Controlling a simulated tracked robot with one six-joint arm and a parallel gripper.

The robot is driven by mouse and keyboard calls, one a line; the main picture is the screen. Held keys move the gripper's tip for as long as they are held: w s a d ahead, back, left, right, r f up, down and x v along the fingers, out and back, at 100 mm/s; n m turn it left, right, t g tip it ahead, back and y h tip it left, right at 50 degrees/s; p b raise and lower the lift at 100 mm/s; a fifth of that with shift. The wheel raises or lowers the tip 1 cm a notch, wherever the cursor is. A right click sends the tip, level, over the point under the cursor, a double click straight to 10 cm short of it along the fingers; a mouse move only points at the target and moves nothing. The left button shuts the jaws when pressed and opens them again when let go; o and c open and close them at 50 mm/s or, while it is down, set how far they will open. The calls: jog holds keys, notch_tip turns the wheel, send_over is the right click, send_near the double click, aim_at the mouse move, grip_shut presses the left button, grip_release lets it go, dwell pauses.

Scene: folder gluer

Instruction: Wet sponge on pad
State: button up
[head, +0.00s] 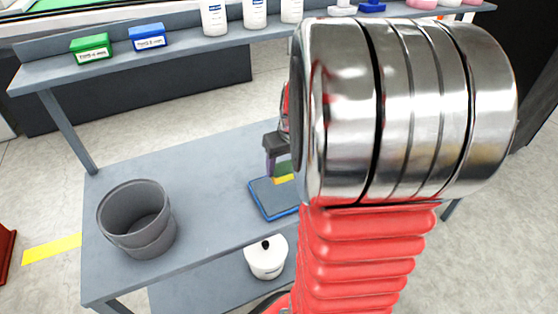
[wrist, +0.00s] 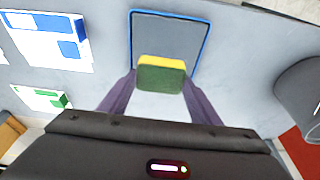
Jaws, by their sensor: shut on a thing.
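My gripper (wrist: 160,88) is shut on a green and yellow sponge (wrist: 160,73), one purple finger on each side. The sponge's green face is toward the wrist camera and its yellow layer is at the far edge. In the head view the sponge (head: 284,179) shows at my gripper (head: 277,157), partly hidden by my arm. The blue-rimmed grey pad (head: 267,202) lies on the bench beneath it, its right part hidden. The pad (wrist: 172,32) is also behind the sponge in the wrist view. I cannot tell whether the sponge touches the pad.
A grey bucket (head: 138,220) stands on the bench's left. A white lidded pot (head: 266,257) is on the lower shelf. Green (head: 91,46) and blue (head: 147,37) boxes and white bottles (head: 255,12) line the upper shelf. Bench between bucket and pad is clear.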

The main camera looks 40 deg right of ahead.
aim_at(281, 179)
jog(key=shift+w+a, duration=0.25)
jog(key=shift+w, duration=0.05)
jog(key=shift+f, duration=0.15)
jog(key=shift+f, duration=2.85)
jog(key=shift+a+f, duration=0.1)
jog(key=shift+f, duration=0.5)
dwell(0.4)
jog(key=shift+r, duration=3.6)
